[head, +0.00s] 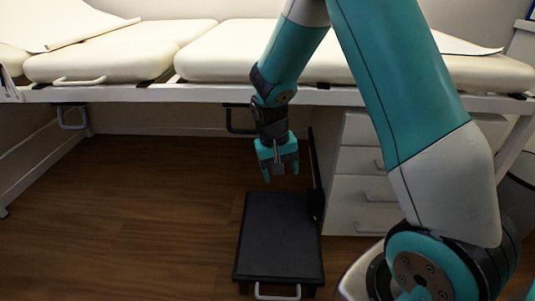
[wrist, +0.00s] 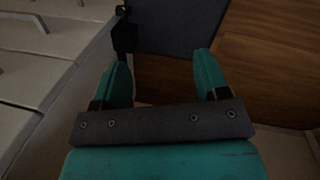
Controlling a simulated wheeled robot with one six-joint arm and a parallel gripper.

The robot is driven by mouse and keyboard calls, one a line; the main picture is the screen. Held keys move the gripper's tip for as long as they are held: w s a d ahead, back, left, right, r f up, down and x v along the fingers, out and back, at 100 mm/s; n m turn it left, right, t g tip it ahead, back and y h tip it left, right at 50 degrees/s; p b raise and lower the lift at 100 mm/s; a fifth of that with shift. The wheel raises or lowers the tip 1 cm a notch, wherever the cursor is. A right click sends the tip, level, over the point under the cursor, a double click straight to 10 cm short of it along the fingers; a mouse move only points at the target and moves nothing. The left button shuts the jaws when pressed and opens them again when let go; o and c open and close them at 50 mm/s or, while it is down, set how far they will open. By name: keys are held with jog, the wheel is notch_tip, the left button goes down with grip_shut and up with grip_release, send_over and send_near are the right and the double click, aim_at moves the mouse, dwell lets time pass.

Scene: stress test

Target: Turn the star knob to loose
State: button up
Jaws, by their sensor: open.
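My gripper (head: 281,173) points down above the far end of the black step stool (head: 278,235), its two teal fingers apart with nothing between them. The open fingers also show in the wrist view (wrist: 161,66). A dark fitting (head: 315,205) sits low on a thin black post at the stool's right edge, beside the drawers. A black part (wrist: 124,36) shows in the wrist view just beyond the left fingertip, apart from it. It may be the star knob, but it is too dark to make out its lobes or its setting.
A white drawer cabinet (head: 355,190) stands close on the right of the post. The cream padded couch (head: 215,52) and its white frame lie above and behind. The wooden floor (head: 130,195) left of the stool is clear.

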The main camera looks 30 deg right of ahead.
jog(key=s+a+r+n+y+p, duration=0.1)
jog(key=s+a+r, duration=0.1)
jog(key=a+r, duration=0.3)
jog(key=shift+r+n+t, duration=0.3)
jog(key=shift+r+n, duration=0.1)
jog(key=shift+r, duration=0.35)
jog(key=shift+p, duration=0.3)
